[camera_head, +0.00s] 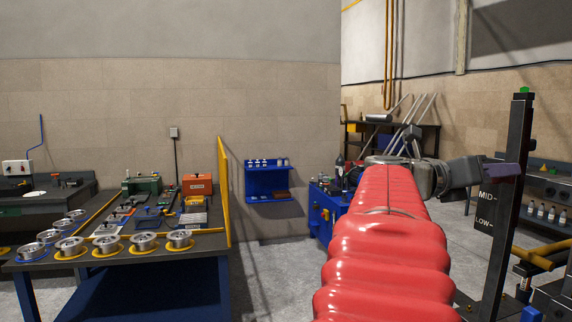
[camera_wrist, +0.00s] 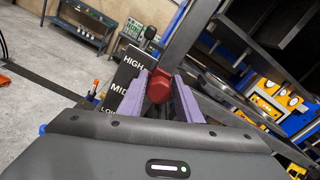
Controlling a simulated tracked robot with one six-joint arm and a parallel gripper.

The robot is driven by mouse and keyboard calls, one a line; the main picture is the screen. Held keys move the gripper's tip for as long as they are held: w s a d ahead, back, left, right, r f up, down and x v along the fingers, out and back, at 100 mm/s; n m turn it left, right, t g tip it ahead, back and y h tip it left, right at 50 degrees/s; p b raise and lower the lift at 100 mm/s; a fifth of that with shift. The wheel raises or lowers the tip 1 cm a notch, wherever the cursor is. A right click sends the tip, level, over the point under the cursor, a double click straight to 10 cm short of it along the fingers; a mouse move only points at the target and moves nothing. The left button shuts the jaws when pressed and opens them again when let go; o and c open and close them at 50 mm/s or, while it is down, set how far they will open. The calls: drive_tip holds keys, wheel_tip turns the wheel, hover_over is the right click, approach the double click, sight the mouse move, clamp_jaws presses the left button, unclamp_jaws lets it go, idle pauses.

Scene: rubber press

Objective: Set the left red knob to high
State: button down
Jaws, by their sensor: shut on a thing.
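In the wrist view, the red knob (camera_wrist: 158,86) sits between the two purple fingers of my gripper (camera_wrist: 162,88), which is shut on it. The black scale plate (camera_wrist: 125,80) beside it reads HIGH, MID and LOW from top to bottom. The knob appears near the upper part of the scale; its exact level is hard to tell at this tilt. In the head view, my gripper (camera_head: 508,173) lies across the dark upright post (camera_head: 503,215), above the MID and LOW marks. There it hides the knob, and the HIGH mark is not visible.
Beside the post stands a dark bench (camera_head: 552,178) with bottles and gauges. Yellow bars (camera_head: 540,258) lie low by the post. A workbench (camera_head: 125,255) with metal rings is at left. A blue wall shelf (camera_head: 270,182) hangs behind.

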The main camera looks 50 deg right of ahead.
drive_tip(key=c, duration=1.6)
unclamp_jaws()
drive_tip(key=shift+r, duration=0.3)
drive_tip(key=shift+c, duration=0.2)
drive_tip(key=shift+o, duration=1.2)
drive_tip(key=shift+f, duration=0.1)
drive_tip(key=shift+a, duration=0.1)
drive_tip(key=v, duration=1.3)
drive_tip(key=shift+w+a, duration=0.25)
drive_tip(key=shift+a, duration=0.05)
drive_tip(key=shift+f, duration=0.1)
